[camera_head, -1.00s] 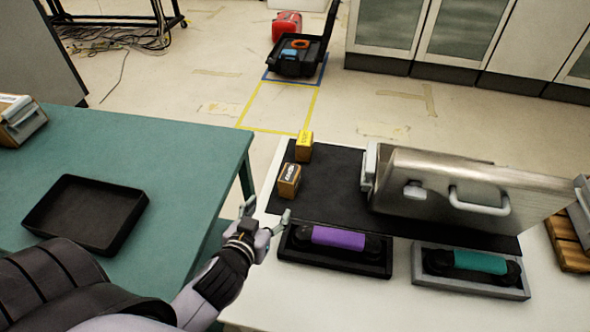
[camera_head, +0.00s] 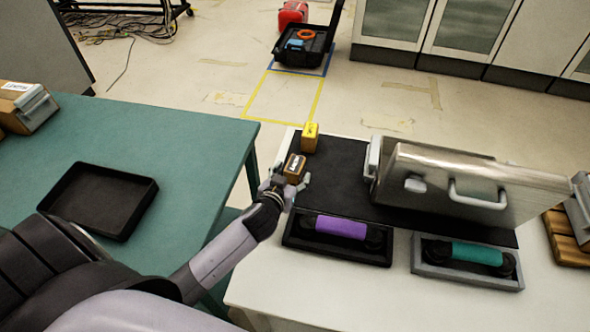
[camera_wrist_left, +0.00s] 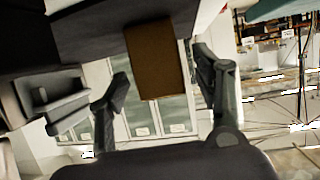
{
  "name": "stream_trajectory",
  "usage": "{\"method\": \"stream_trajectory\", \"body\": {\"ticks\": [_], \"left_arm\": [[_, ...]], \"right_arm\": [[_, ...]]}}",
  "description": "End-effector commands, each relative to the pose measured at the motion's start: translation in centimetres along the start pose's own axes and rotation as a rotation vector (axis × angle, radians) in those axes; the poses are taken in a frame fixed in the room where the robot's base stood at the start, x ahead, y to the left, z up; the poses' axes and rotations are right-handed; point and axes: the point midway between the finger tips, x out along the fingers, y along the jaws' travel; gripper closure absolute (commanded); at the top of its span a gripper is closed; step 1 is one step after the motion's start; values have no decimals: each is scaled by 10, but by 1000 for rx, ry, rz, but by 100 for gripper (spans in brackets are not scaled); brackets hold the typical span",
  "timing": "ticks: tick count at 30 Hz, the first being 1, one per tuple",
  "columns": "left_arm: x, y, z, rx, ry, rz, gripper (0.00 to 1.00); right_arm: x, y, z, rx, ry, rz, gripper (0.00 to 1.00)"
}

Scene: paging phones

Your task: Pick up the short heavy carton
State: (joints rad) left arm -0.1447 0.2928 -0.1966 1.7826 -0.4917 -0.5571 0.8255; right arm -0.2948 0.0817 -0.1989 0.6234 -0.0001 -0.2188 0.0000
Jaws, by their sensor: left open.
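A short brown carton with a dark-and-white label (camera_head: 294,167) stands on the black mat (camera_head: 343,160) near the left edge of the white table. A second small carton, with a yellow top (camera_head: 310,137), stands just behind it. My left gripper (camera_head: 285,183) is open at the near side of the front carton, its fingers low beside it. In the left wrist view, a brown carton (camera_wrist_left: 156,60) shows between the two spread fingers, with space on both sides. Contact cannot be made out. The right gripper is not in view.
A silver case (camera_head: 470,190) stands right on the mat. Trays with a purple roll (camera_head: 340,227) and a teal roll (camera_head: 478,255) lie in front. A black empty tray (camera_head: 100,200) sits on the green table (camera_head: 190,150), separated by a gap.

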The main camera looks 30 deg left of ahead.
Motion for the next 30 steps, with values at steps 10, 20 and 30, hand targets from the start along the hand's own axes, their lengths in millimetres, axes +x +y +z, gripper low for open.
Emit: {"method": "stream_trajectory", "body": {"ticks": [10, 20, 30], "left_arm": [[33, 0, -2, 0, -1, 1, 40], [33, 0, -2, 0, 0, 1, 48], [33, 0, -2, 0, 0, 1, 71]], "right_arm": [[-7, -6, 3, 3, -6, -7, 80], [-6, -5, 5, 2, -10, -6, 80], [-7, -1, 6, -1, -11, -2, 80]]}}
